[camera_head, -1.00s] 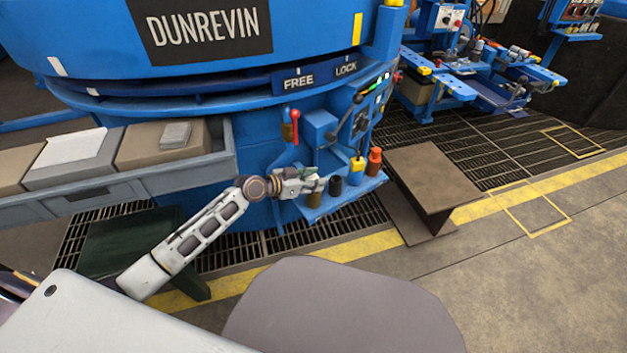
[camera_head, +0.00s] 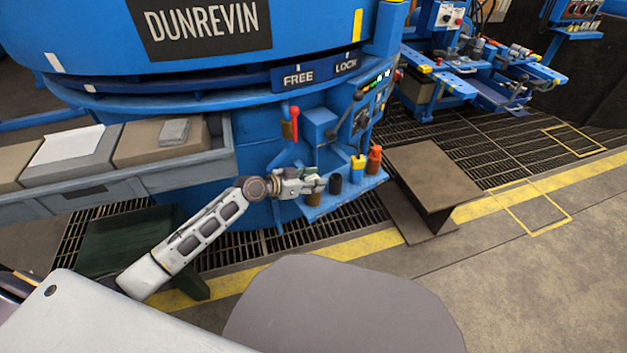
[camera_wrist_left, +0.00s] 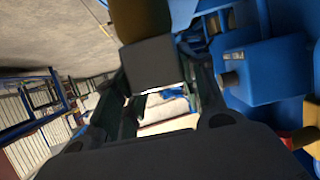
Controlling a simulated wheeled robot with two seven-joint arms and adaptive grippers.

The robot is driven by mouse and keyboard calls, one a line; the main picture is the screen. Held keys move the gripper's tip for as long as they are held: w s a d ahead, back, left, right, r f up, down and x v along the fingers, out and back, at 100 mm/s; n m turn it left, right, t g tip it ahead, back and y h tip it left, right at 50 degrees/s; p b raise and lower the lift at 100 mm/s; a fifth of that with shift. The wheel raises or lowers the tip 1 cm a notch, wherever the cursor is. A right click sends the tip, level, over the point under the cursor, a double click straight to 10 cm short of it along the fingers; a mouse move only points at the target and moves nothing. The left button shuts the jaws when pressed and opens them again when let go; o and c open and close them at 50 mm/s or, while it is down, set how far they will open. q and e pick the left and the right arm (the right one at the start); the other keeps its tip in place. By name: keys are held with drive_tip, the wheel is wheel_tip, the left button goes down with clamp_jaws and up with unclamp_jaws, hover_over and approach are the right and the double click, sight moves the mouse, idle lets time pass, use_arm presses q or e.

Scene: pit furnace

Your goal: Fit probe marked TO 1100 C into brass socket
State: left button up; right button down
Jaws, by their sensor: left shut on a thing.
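My left gripper (camera_head: 316,185) is at the left end of a small blue shelf (camera_head: 345,195) on the front of the blue furnace. It is shut on a dark grey, blocky probe handle (camera_wrist_left: 150,65), seen between the fingers in the left wrist view. On the shelf, a brown piece (camera_head: 312,198) shows just under the gripper. To its right stand a black probe (camera_head: 336,184), a yellow-topped probe (camera_head: 357,167) and an orange probe (camera_head: 375,160). The markings are too small to read. I cannot make out the brass socket for certain. My right gripper is not in view.
A blue box (camera_head: 320,127) and a red-handled lever (camera_head: 294,118) sit on the furnace above the shelf. A grey trough (camera_head: 150,180) with blocks is to the left. A brown steel stand (camera_head: 432,176) is close to the right.

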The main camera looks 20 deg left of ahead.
use_arm(q)
drive_tip(key=o, duration=0.8)
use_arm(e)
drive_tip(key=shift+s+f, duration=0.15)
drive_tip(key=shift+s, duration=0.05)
use_arm(q)
drive_tip(key=shift+s+a, duration=0.1)
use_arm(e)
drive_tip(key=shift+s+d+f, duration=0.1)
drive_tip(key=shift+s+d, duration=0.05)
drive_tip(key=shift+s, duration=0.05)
use_arm(q)
drive_tip(key=shift+v, duration=0.75)
drive_tip(key=p+v, duration=0.1)
drive_tip(key=v, duration=0.8)
drive_tip(key=shift+s+a, duration=0.1)
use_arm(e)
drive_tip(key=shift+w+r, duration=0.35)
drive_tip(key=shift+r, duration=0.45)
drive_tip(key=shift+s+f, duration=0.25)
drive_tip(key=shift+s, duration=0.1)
